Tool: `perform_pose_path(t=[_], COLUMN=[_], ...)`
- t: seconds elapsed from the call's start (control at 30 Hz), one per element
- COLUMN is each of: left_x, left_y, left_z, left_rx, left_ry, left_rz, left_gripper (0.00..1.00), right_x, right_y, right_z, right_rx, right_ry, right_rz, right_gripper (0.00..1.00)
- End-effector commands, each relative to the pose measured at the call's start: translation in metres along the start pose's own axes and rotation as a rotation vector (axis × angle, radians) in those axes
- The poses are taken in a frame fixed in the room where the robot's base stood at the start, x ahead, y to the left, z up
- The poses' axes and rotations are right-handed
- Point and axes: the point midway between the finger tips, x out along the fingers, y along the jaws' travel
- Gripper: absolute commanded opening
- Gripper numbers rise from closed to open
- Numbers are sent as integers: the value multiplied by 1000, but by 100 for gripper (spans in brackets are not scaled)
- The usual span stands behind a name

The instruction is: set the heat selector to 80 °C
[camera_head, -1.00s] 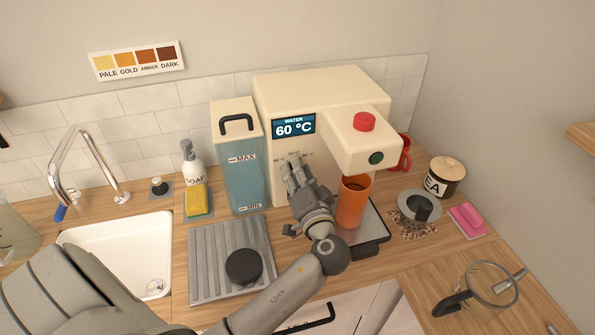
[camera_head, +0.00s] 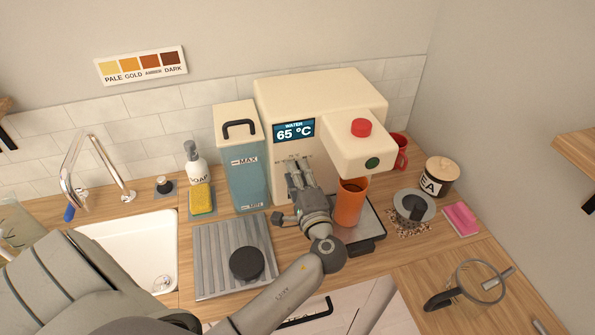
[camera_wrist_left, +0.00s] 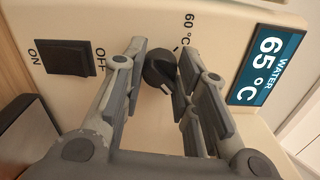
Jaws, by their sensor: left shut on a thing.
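The cream hot-water machine (camera_head: 310,95) stands against the tiled wall. Its display (camera_head: 294,131) reads WATER 65 °C, and it also shows in the left wrist view (camera_wrist_left: 265,66). In the head view the knob is hidden behind the gripper. My right gripper is not in view.
A black ON/OFF switch (camera_wrist_left: 72,57) sits beside the knob. An orange cup (camera_head: 349,203) stands under the spout, just right of my gripper. A water tank (camera_head: 242,165) is to the left. A black puck (camera_head: 246,263) lies on the ribbed drainer.

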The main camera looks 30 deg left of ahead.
Motion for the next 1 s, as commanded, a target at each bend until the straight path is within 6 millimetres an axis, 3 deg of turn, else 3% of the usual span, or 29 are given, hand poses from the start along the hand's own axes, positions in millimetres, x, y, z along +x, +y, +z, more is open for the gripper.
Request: perform_pose_path(t=[0.67,0.7,0.87,1.0], left_x=[-1,-1,-1,0], left_y=[2,2,1,1], left_z=[-1,-1,-1,0], left_rx=[61,61,60,59], left_ry=[3,3,2,1], left_rz=[3,3,2,2], left_gripper=[4,32,51,51], right_x=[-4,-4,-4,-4], right_y=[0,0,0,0], right_z=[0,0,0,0], right_rx=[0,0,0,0], right_ry=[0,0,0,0], right_rz=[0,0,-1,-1], right_gripper=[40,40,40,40])
